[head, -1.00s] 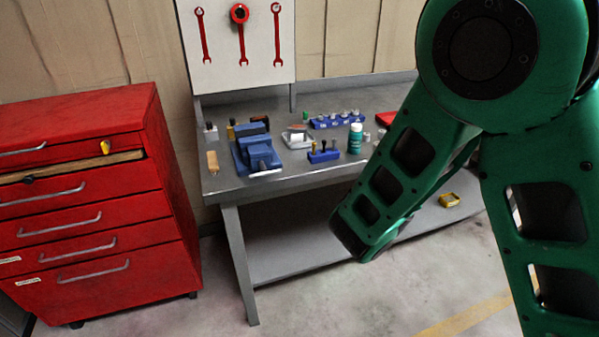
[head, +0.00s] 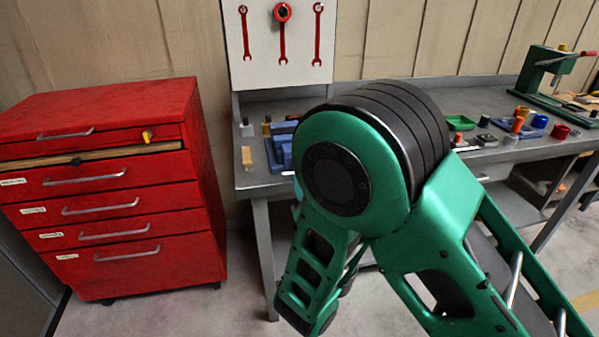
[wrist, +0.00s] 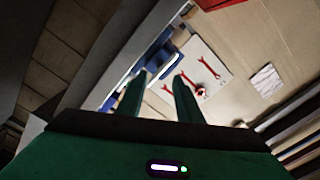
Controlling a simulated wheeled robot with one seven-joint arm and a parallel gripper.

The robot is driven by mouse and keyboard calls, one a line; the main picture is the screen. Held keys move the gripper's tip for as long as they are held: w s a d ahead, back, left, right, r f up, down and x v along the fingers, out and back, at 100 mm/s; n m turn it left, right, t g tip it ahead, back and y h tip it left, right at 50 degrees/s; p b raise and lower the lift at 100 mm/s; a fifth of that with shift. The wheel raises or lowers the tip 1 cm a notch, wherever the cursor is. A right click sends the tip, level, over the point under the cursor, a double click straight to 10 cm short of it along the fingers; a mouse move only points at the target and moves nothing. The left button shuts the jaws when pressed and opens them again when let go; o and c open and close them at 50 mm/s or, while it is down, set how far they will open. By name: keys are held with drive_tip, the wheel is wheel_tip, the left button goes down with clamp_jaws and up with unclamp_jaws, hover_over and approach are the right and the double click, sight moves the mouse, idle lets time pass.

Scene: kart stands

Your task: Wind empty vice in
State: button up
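The blue vice (head: 280,150) stands at the left end of the grey workbench (head: 262,184). In the head view my green arm covers most of it, and its jaws and handle are hidden. In the wrist view a blue body that looks like the vice (wrist: 163,58) shows beyond my fingertips, tilted in the picture. My gripper (wrist: 160,77) has its two green fingers apart with nothing between them. It appears short of the vice, not touching it. My gripper does not show in the head view.
A red drawer cabinet (head: 120,200) stands left of the bench. A tool board (head: 280,45) with red wrenches hangs behind. A small upright wooden-coloured piece (head: 247,158) stands by the bench's left edge. Green and blue trays and a green press (head: 550,75) are at right.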

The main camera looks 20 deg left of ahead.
drive_tip(key=shift+x, duration=4.35)
drive_tip(key=shift+d+r, duration=0.1)
drive_tip(key=shift+c, duration=0.5)
